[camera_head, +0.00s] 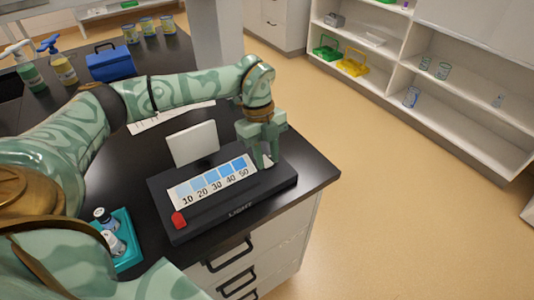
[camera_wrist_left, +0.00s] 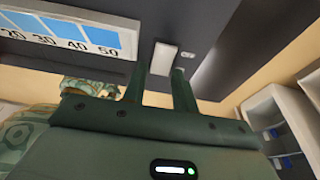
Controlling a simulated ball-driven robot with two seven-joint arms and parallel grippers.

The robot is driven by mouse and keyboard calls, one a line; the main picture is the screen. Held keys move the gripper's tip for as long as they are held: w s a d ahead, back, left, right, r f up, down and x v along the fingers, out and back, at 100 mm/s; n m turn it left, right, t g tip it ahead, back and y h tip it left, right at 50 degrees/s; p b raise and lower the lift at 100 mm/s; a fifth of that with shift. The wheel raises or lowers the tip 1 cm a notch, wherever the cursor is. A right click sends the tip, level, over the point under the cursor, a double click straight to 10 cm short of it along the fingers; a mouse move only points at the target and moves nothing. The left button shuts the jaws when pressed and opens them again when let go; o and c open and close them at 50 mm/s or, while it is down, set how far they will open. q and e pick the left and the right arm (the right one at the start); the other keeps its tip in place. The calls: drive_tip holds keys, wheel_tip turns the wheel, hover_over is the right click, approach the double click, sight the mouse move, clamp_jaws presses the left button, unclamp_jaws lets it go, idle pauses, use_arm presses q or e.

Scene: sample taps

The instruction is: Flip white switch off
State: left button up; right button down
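The black box (camera_head: 215,212) sits on the dark counter, with a blue-shaded strip marked 10 to 50 (camera_head: 212,181) on top. The white switch (camera_wrist_left: 165,58) shows in the left wrist view as a pale rectangular block on the box, just beyond my fingertips. In the head view the white switch (camera_head: 268,162) is mostly hidden by my left gripper (camera_head: 264,158) at the box's right end. In the left wrist view my left gripper (camera_wrist_left: 161,72) has its two fingers apart and nothing held; contact with the switch cannot be told. My right gripper is not in view.
A red knob (camera_head: 178,220) is at the box's front left. A white upright card (camera_head: 194,144) stands behind the strip. A teal tray (camera_head: 129,257) with small bottles is at the left. The counter's right edge (camera_head: 325,185) is near the box; open floor lies beyond.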

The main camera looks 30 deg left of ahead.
use_arm(q)
drive_tip(key=shift+r, duration=0.2)
drive_tip(key=p+v, duration=0.3)
drive_tip(key=v, duration=1.3)
